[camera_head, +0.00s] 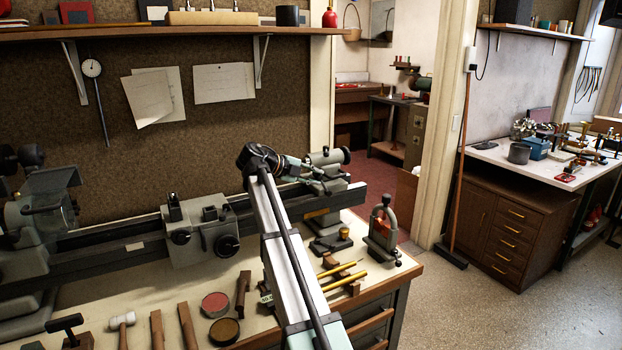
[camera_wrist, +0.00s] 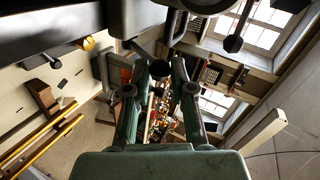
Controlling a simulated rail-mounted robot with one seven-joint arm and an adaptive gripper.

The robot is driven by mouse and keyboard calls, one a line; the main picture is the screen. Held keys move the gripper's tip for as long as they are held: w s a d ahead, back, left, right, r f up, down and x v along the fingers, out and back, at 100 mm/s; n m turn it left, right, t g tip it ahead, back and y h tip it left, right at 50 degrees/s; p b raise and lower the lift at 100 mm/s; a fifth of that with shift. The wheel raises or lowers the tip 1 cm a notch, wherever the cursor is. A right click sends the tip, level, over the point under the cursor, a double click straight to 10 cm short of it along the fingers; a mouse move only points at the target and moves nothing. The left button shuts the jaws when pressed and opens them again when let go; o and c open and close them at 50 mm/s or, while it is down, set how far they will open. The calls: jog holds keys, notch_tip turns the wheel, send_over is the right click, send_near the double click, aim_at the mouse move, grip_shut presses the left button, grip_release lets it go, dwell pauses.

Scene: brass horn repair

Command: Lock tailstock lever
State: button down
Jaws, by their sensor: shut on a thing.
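The grey tailstock (camera_head: 325,168) sits on the right part of the dark lathe bed, with a round handwheel at its right end. In the wrist view its dark body (camera_wrist: 145,15) fills the top. The tailstock lever (camera_wrist: 160,69), a dark rod with a black ball knob, lies between the fingers of my gripper (camera_wrist: 158,78), which is shut on it near the knob. In the head view my gripper (camera_head: 288,163) is small beside the tailstock's left side, and the lever cannot be made out there. Another ball-ended dark handle (camera_wrist: 233,43) hangs to the right in the wrist view, apart from my fingers.
The lathe carriage (camera_head: 203,230) stands left of my arm. A small press-like tool (camera_head: 383,230) stands at the bench's right end, near yellow rods (camera_head: 340,272) on wooden rests. A mallet (camera_head: 122,320) and round tins (camera_head: 215,303) lie in front.

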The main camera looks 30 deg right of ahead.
jog(key=shift+f, duration=0.1)
jog(key=c, duration=1)
grip_release()
jog(key=v, duration=1.2)
jog(key=shift+r, duration=0.2)
